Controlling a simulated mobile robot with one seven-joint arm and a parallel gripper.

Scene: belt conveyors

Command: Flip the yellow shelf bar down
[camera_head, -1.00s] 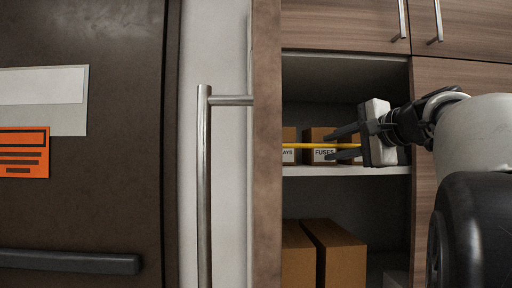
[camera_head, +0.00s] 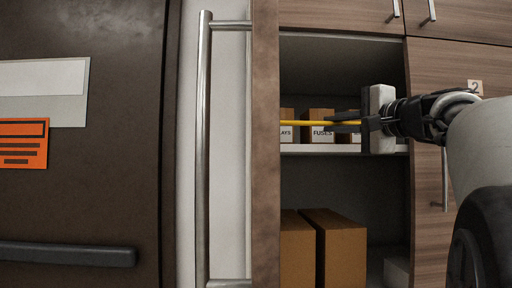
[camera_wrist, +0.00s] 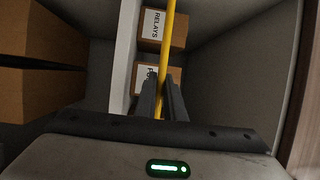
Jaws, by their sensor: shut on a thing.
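The yellow shelf bar (camera_head: 305,123) runs level across the front of the upper shelf, in front of the small labelled boxes. My gripper (camera_head: 343,124) reaches in from the right and is shut on the bar near its right part. In the wrist view the yellow bar (camera_wrist: 167,50) runs from the top down between the two dark fingers (camera_wrist: 162,97). The bar's right end is hidden by my gripper, and its left end is hidden behind the brown panel.
Small boxes marked FUSES (camera_head: 320,132) and RELAYS (camera_wrist: 163,27) stand on the white shelf (camera_head: 318,149). Larger brown boxes (camera_head: 341,252) stand below. A brown panel edge (camera_head: 265,150) and a tall metal handle (camera_head: 203,150) are left of the opening. A wooden door is at the right.

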